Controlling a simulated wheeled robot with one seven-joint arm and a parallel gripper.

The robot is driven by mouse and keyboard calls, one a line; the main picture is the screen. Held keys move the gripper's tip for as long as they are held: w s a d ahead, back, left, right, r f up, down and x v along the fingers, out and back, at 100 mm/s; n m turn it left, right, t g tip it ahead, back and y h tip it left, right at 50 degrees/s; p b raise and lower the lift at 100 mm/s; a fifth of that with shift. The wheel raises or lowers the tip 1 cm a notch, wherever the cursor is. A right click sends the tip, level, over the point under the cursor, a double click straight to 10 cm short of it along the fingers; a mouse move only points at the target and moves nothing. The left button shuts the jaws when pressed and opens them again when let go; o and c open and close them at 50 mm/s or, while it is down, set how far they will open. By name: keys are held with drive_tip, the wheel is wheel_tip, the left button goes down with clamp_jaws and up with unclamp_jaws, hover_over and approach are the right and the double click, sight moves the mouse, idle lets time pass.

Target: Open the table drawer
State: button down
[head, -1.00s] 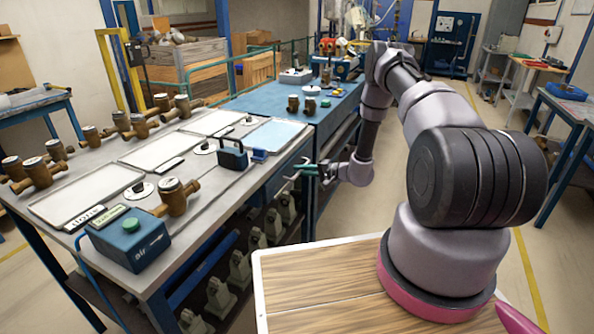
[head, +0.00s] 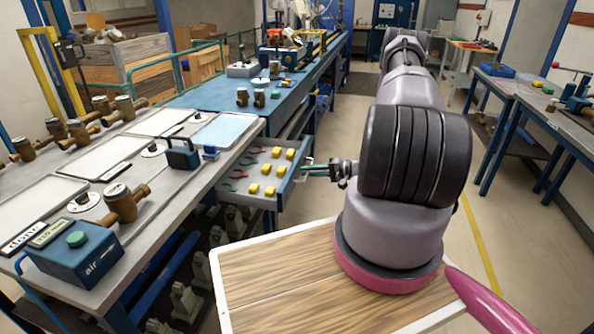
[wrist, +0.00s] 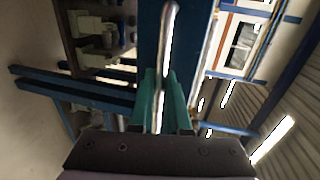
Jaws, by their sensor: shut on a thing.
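The table drawer (head: 285,189) is pulled out from the side of the testbench in the head view. Its inside shows several yellow blocks and some red and dark green curved items. My gripper (head: 312,168) is at the drawer's outer front, its green fingers reaching left to the handle. In the wrist view my gripper (wrist: 162,105) has its two green fingers shut on the bright handle bar (wrist: 167,50), with the blue drawer front behind it. The far end of the handle is small and partly hidden by my fingers in the head view.
The testbench top (head: 150,190) holds white trays, brass meters (head: 125,203) and a blue air box (head: 75,253). A blue table (head: 215,92) adjoins behind. Grey castings stand on the lower shelf. My wooden-topped base is in front; open floor lies to the right.

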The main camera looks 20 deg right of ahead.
drive_tip(key=shift+s+d, duration=0.25)
drive_tip(key=shift+d, duration=0.15)
drive_tip(key=c, duration=0.9)
unclamp_jaws()
drive_tip(key=v, duration=1.1)
